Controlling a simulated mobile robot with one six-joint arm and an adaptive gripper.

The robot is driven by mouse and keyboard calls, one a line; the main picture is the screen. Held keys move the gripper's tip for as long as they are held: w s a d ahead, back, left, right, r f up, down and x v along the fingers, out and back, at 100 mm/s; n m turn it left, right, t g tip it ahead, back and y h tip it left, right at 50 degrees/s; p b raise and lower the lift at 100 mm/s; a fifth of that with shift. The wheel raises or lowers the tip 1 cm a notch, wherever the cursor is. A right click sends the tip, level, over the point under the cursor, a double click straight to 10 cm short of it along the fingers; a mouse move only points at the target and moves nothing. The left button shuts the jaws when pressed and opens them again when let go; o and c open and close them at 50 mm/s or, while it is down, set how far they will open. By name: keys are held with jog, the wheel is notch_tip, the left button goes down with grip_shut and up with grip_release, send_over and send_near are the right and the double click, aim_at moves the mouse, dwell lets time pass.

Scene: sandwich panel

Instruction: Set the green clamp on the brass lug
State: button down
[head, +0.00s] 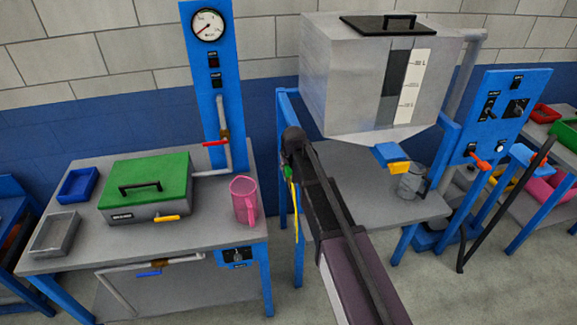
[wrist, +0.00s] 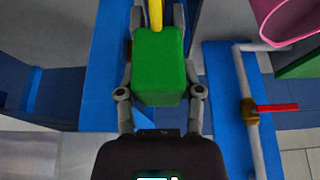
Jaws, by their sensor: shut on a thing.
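My gripper (wrist: 158,30) is shut on a green block-like thing, taken as the green clamp (wrist: 160,68), with a finger along each side. A yellow strip (wrist: 155,12) sticks out beyond it at the top of the wrist view. In the head view my arm largely hides the gripper; a sliver of green (head: 287,172) and the yellow strip (head: 296,212) show beside it, between the two benches. I cannot clearly pick out a brass lug. A brass-coloured valve body (head: 223,134) with a red handle sits on the left panel's pipe; it also shows in the wrist view (wrist: 249,111).
The left bench (head: 205,222) carries a green-lidded box (head: 146,185), a pink jug (head: 244,201), a blue tray (head: 77,184) and a grey tray (head: 54,233). A large metal tank (head: 345,85) stands over the right bench, with a glass jar (head: 410,182) below it.

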jog(key=shift+f+b, duration=0.65)
dwell(0.9)
jog(key=shift+c, duration=0.8)
grip_release()
jog(key=shift+r, duration=0.15)
